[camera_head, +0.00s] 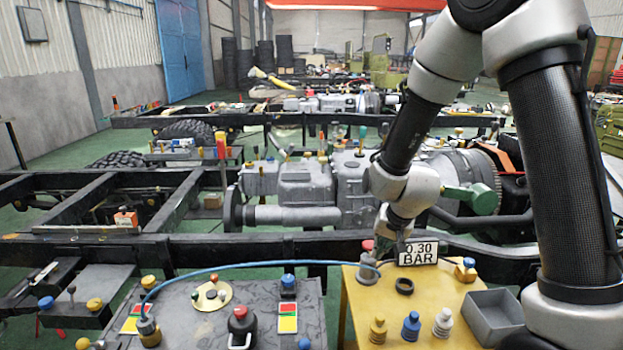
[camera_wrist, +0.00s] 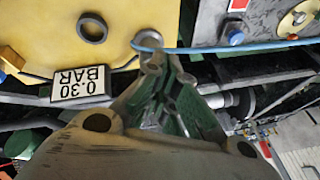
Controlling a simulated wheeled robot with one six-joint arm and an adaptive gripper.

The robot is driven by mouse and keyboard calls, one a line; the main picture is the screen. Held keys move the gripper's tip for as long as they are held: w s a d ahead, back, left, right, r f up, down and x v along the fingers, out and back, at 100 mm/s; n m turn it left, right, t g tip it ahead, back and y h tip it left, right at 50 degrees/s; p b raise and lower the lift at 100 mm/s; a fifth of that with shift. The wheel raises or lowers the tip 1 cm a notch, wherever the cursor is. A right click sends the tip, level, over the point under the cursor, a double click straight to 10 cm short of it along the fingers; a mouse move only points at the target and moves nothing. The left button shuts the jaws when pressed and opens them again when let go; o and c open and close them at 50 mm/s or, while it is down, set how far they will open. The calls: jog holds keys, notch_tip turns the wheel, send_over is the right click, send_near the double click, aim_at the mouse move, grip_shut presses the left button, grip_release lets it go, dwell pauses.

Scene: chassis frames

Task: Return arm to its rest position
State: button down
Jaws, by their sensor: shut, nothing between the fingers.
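My arm reaches in from the right in the head view. My gripper (camera_head: 383,245) hangs below the wrist near the back edge of the yellow table (camera_head: 347,315). In the wrist view my gripper (camera_wrist: 167,68) shows from behind, its fingers shut and empty. A grey fitting with a red cap (camera_head: 367,262) stands beside the gripper on the table. The exact gap between gripper and fitting cannot be told.
A blue hose (camera_head: 235,266) arches from the dark table (camera_head: 190,300) to the fitting.

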jog(key=s+d+r+n, duration=0.1)
jog(key=s+d+r, duration=0.4)
jog(key=s+r, duration=0.3)
jog(key=s+d+r+n+h, duration=0.1)
jog(key=s+d+r, duration=0.4)
jog(key=s+r, duration=0.2)
jog(key=s+d+r+n, duration=0.2)
jog(key=s+d+r, duration=0.3)
jog(key=s+r, duration=0.3)
jog(key=s, duration=0.2)
jog(key=shift+s+r+h, duration=0.3)
jog(key=shift+s, duration=0.1)
jog(key=shift+a, duration=0.15)
dwell(0.4)
